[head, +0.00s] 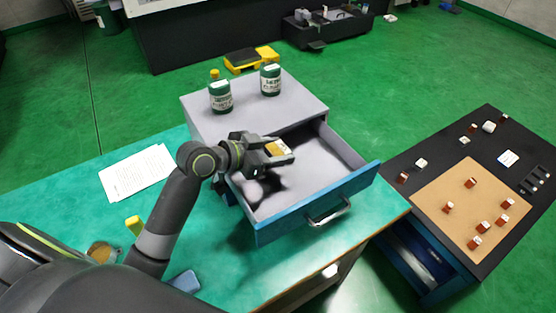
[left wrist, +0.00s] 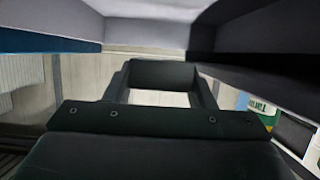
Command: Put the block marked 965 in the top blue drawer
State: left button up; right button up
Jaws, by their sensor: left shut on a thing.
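The top blue drawer (head: 357,184) of the grey cabinet (head: 195,118) is pulled out, with its pale inside open to view. Its metal handle (head: 328,213) faces the lower right. My left gripper (head: 281,149) is over the rear left part of the open drawer, shut on a small tan block (head: 278,147). No number on the block can be read. The left wrist view shows my dark gripper body (left wrist: 160,115) and grey drawer walls (left wrist: 150,10) around it, but no clear view of the block. My right gripper is not in view.
Two green bottles (head: 221,97) (head: 270,80) stand on the cabinet top. Papers (head: 137,172) lie on the green table (head: 75,202). At right, a black table (head: 487,120) carries a tan board (head: 432,192) with several red-brown blocks.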

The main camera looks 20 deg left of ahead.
pick_arm(q)
jog(key=shift+w+f, duration=0.1)
jog(key=shift+f, duration=0.3)
notch_tip(320, 180, down, 3)
jog(key=shift+w+f, duration=0.1)
jog(key=shift+w, duration=0.05)
jog(key=shift+f, duration=0.45)
jog(key=shift+f+b, duration=0.3)
jog(key=shift+b, duration=0.2)
jog(key=o, duration=1.4)
jog(key=shift+f, duration=0.1)
jog(key=shift+c, duration=0.2)
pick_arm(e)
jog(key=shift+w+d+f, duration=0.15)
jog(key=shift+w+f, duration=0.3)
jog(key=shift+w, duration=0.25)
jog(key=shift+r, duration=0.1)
